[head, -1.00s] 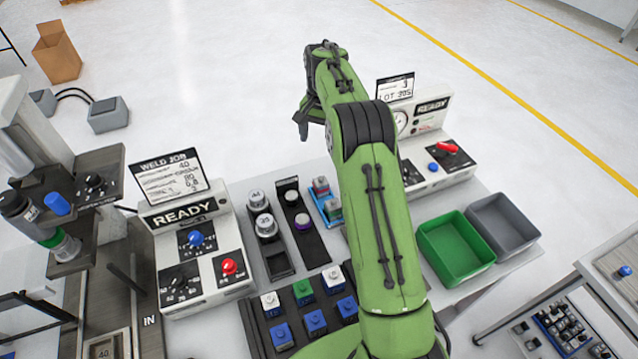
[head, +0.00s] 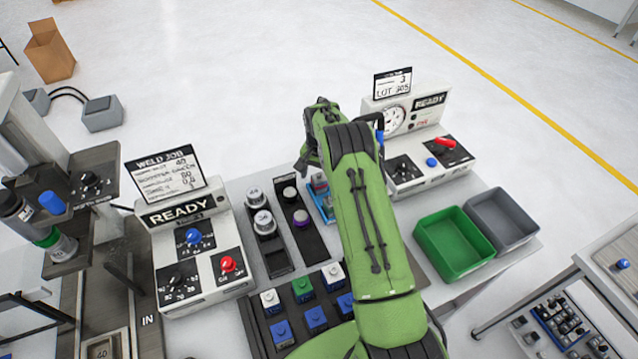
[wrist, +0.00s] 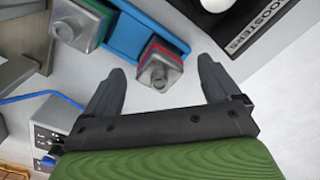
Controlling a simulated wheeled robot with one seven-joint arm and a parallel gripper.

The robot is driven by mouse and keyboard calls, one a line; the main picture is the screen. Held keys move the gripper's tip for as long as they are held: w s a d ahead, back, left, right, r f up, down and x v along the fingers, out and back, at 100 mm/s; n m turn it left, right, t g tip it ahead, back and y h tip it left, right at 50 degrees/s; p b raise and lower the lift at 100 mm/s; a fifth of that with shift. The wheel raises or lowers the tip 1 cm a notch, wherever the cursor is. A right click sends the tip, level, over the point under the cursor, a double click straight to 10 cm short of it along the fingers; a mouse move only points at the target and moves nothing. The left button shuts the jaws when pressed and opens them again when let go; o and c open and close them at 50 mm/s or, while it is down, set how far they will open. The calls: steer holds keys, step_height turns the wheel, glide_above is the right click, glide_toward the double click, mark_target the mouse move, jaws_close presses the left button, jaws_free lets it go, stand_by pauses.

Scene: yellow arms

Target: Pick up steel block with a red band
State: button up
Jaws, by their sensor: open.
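A steel block with a red band (wrist: 160,72) shows in the wrist view, beside the end of a blue holder (wrist: 132,36). It lies in line with the gap between my gripper's fingertips (wrist: 160,66). The fingers are apart and empty; I cannot tell how far below them the block is. A second steel block (wrist: 72,24), with a teal side, sits farther left along the holder. In the head view the blue holder (head: 327,208) is partly hidden behind my arm, and my fingertips are not clear there.
The weld panel (head: 195,250) stands left, and another panel (head: 430,165) stands right behind my arm. Dark racks with knobs (head: 262,222) lie left of the holder. Green (head: 425,226) and grey (head: 475,212) bins are at right.

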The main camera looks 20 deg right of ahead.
steer(key=c, duration=1.5)
steer(key=shift+r, duration=0.15)
steer(key=shift+c, duration=0.4)
